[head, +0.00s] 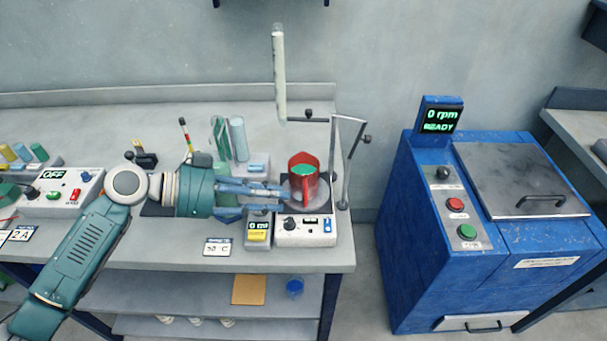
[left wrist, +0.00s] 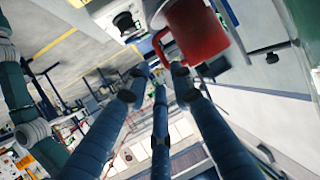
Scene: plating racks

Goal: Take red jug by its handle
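The red jug (head: 304,172), with green contents showing at its open top, stands upright on the hotplate's round plate near the bench's right end. Its handle seems to face the front in the head view. My left gripper (head: 279,196) reaches in from the left with its blue fingers spread and its tips close to the jug's left side. In the left wrist view the jug (left wrist: 195,32) is beyond the tips of the left gripper (left wrist: 160,78), with nothing between them. Whether a finger touches the jug is unclear. My right gripper is not in view.
The hotplate (head: 306,233) carries a metal stand (head: 347,165) close to the jug's right. A small yellow-display box (head: 258,229) sits under the fingers. Glass cylinders (head: 238,138) stand behind. A blue machine (head: 410,235) stands to the right, across a floor gap.

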